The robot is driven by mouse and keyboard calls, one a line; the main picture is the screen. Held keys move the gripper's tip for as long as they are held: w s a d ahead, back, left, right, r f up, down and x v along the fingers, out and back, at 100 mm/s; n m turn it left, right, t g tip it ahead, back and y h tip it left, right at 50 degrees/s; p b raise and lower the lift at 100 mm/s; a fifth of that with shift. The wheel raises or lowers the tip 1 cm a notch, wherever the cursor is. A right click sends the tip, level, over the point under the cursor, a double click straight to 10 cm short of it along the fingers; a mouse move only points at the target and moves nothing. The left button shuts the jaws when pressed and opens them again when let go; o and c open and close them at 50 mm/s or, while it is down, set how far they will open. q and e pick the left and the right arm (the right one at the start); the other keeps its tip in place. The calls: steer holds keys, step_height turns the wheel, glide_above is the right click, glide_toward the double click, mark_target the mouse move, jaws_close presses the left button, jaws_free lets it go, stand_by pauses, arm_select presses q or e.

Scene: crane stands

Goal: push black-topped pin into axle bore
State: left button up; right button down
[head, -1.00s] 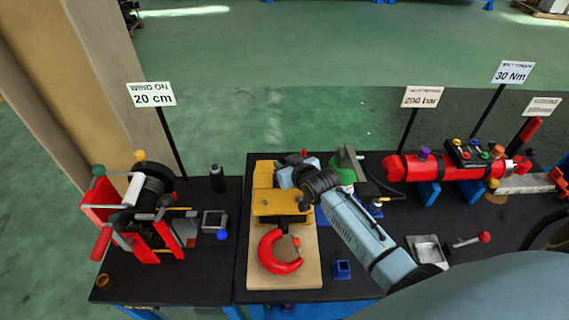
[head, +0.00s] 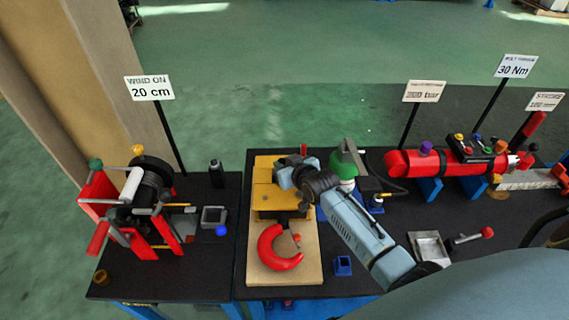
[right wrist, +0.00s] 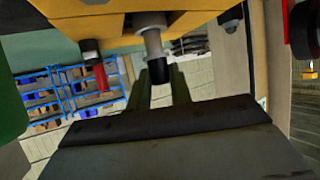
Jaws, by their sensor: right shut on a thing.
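The yellow hook block (head: 265,197) lies on a light wooden board, with a red hook (head: 275,252) at its near end. My right gripper (head: 285,177) is at the block's right side, seen from above. In the right wrist view my right gripper (right wrist: 158,90) has its two fingers on either side of the black end of a grey pin (right wrist: 154,42) and is shut on it. The pin's grey shaft runs up into the yellow block (right wrist: 190,20). How deep it sits and the bore itself are hidden. My left gripper is not in view.
A green-white bottle (head: 345,165) stands close behind my right arm. A red winch (head: 140,205) is at left, a red cylinder (head: 430,163) at right. A small blue box (head: 343,265) sits on the table in front.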

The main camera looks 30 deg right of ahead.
steer(key=shift+f+b, duration=0.85)
steer(key=shift+f, duration=0.35)
steer(key=c, duration=1.2)
jaws_free()
steer(key=p+v, duration=0.2)
steer(key=shift+r+p, duration=0.15)
steer(key=shift+p, duration=0.15)
steer(key=p+v, duration=0.3)
steer(key=shift+v, duration=3.7)
